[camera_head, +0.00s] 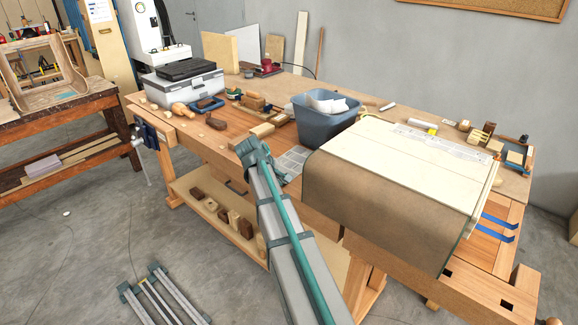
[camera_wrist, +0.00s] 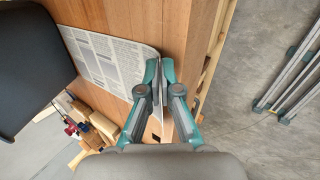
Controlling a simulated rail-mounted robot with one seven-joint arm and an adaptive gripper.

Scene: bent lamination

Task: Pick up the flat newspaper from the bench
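The flat newspaper (camera_wrist: 112,60), a grey-white printed sheet with a rounded corner, lies on the wooden bench near its front edge. In the head view a part of the newspaper (camera_head: 291,161) shows between my gripper and the blue-grey bin. My gripper (camera_head: 245,147) is low at the bench's front edge. In the wrist view my gripper (camera_wrist: 159,68) has its teal fingers close together at the newspaper's near edge, and they look shut on that edge. The fingers hide the exact contact. The dark bin hides the far part of the sheet.
A brown-draped form (camera_head: 385,190) fills the bench's right side. Wood blocks (camera_head: 262,130) and tools lie behind the newspaper. Metal clamps (camera_head: 160,297) lie on the floor.

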